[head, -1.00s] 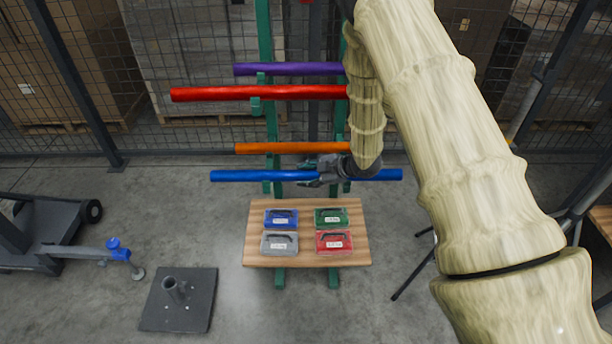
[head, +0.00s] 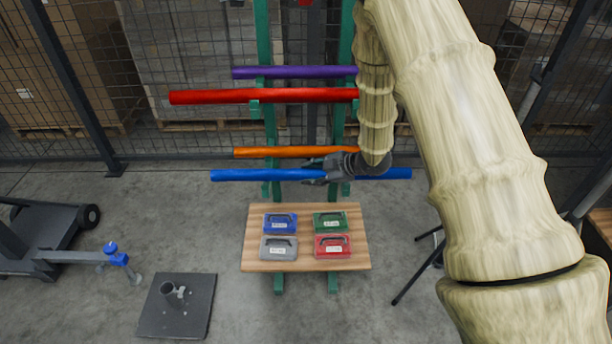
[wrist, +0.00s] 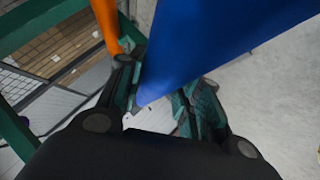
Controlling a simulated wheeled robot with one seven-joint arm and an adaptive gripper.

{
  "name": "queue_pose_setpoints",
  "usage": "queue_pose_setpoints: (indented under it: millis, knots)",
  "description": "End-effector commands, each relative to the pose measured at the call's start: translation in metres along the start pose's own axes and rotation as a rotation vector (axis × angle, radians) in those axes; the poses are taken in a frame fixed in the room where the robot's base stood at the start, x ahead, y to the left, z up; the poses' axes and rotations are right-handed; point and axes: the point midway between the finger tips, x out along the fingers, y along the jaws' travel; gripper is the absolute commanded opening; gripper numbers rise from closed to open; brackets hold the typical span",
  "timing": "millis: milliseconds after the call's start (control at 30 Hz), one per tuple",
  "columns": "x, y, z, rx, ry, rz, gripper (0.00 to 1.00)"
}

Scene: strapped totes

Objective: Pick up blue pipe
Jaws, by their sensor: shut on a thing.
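The blue pipe (head: 255,175) lies level across the front of the green rack, below the orange pipe. My gripper (head: 318,171) is shut on it, right of its middle, and the pipe shows on both sides of the gripper. In the wrist view, the blue pipe (wrist: 205,40) runs between my gripper's fingers (wrist: 158,108), which press on it from both sides. Whether the pipe still touches the rack's lowest supports cannot be told.
The orange pipe (head: 260,152) sits just above and behind the blue one. The red pipe (head: 220,96) and purple pipe (head: 290,72) are higher on the rack (head: 263,40). Below, a wooden shelf (head: 306,263) holds several cases. A dark base with a socket (head: 178,306) stands at lower left.

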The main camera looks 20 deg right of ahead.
Motion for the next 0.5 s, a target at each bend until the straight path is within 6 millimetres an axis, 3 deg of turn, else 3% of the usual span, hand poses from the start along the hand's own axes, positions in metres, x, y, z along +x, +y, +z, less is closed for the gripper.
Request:
queue_pose_setpoints:
  millis: [300, 500]
  knots:
    - [-0.062, -0.038, 0.014, 0.002, 0.001, 0.004, 0.00]
    - [-0.092, -0.056, 0.021, 0.001, 0.001, 0.004, 0.00]
